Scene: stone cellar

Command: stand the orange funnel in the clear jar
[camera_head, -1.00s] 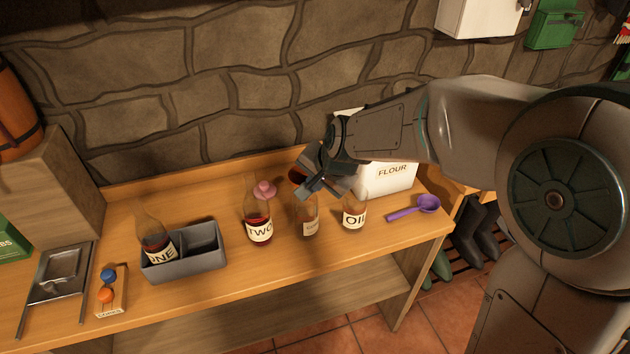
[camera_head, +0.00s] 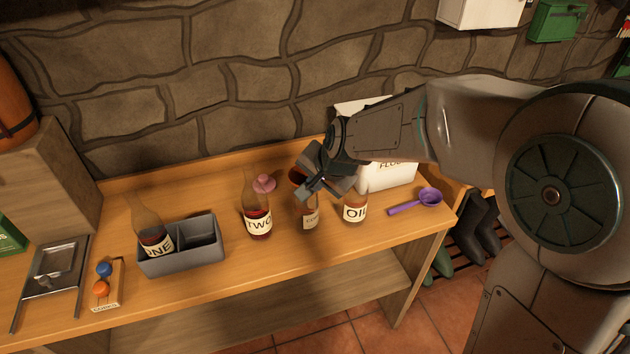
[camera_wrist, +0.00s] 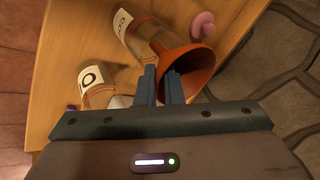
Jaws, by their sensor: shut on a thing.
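The orange funnel (camera_head: 297,177) is in my gripper (camera_head: 316,192), wide mouth up and tilted. In the wrist view the funnel (camera_wrist: 190,60) shows its open cone beside the two fingers (camera_wrist: 161,85), which are shut on its rim. The clear jar (camera_head: 306,214), with a pale label, stands upright on the bench directly under the funnel and gripper. In the wrist view the jar (camera_wrist: 143,28) has its mouth at the funnel's narrow end.
An OIL bottle (camera_head: 355,208) stands close right of the jar, a TWO bottle (camera_head: 257,215) left with a pink object (camera_head: 264,183) behind. A purple scoop (camera_head: 416,202), a flour box (camera_head: 385,175) and a grey caddy (camera_head: 182,260) with bottle ONE (camera_head: 152,232) are nearby.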

